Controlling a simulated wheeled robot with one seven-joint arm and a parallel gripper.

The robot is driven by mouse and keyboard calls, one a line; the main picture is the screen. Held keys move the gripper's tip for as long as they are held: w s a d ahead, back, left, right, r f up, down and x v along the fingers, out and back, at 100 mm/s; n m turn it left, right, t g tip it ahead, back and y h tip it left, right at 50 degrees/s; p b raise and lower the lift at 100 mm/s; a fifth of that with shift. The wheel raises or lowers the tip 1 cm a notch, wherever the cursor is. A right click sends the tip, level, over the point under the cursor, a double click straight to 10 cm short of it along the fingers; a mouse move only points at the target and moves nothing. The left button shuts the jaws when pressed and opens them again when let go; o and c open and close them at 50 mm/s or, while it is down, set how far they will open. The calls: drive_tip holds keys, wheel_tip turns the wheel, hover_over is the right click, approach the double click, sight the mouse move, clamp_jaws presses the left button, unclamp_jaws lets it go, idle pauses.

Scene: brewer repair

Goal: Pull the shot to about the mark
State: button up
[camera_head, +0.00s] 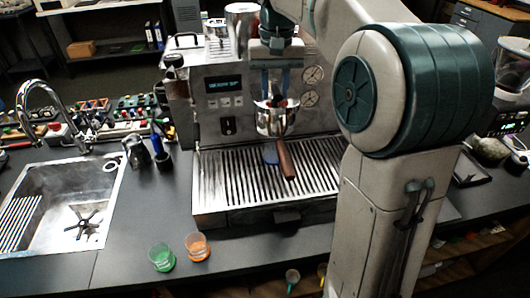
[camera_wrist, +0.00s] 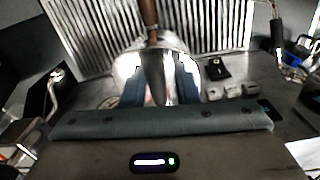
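The espresso machine (camera_head: 227,72) stands at the centre in the head view, with a lit display (camera_head: 224,84), small front buttons and two dials. A portafilter with a brown handle (camera_head: 286,160) points forward over the slatted drip tray (camera_head: 225,180). A small blue object (camera_head: 270,157) shows beside the handle. My gripper (camera_head: 276,92) points down in front of the machine, just above the portafilter's metal head. Its fingers are apart in the wrist view (camera_wrist: 158,88), with the portafilter handle (camera_wrist: 150,18) between or beyond them. Contact cannot be told. No mark shows.
A green cup (camera_head: 161,257) and an orange cup (camera_head: 197,246) stand at the counter's front edge. A sink (camera_head: 110,195) is at the left. A pitcher (camera_head: 136,152) stands left of the machine. My arm hides the machine's right side.

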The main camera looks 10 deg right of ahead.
drive_tip(key=shift+w+a+m+p, duration=0.2)
drive_tip(key=shift+a+m+p, duration=0.35)
drive_tip(key=shift+m, duration=0.35)
drive_tip(key=shift+w+a+m+p, duration=0.15)
drive_tip(key=shift+a+m+p, duration=0.25)
drive_tip(key=shift+a+m, duration=0.4)
drive_tip(key=shift+d, duration=0.1)
idle(6.2)
